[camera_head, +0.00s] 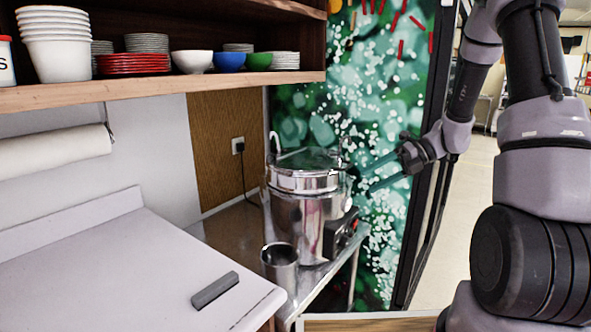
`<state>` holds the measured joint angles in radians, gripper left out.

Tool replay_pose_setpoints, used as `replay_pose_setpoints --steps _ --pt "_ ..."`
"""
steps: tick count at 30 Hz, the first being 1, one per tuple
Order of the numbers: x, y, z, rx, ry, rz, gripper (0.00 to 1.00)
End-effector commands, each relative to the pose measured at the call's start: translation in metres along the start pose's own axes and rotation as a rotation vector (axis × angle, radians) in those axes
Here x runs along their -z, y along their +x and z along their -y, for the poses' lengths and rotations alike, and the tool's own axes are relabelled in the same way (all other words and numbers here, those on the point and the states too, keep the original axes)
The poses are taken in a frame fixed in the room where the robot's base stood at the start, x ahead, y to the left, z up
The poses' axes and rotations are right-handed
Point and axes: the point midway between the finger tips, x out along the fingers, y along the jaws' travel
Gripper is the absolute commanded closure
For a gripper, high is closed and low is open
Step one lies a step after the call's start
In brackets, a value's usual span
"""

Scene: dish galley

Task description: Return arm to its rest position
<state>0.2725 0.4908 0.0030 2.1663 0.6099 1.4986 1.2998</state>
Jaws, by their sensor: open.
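My gripper (366,175) is at the right of the pot, in front of the green patterned panel. Its two thin, dark teal fingers point left and stand apart, with nothing seen between them. My arm comes in from the right side and bends down to the gripper. The steel pot (303,205) with a lid stands on a metal side table just left of the fingers. I cannot tell how close the fingertips are to it.
A steel cup (280,266) stands in front of the pot. A grey block (214,290) lies on the white counter (110,270). A wooden shelf (180,90) holds stacked plates and bowls. The green patterned panel (395,90) stands behind. Open floor (445,255) shows at right.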

Motion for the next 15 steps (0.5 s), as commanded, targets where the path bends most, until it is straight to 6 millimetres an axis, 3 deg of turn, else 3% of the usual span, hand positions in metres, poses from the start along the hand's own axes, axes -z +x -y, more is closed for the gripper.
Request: replay_pose_setpoints --steps 1,6,15 --pt "0.003 -0.006 -0.020 0.049 -0.138 -0.030 0.20" --pt "0.023 -0.024 -0.068 0.199 -0.595 -0.154 0.20" --pt "0.062 -0.059 -0.135 0.442 -1.380 -0.438 0.20"
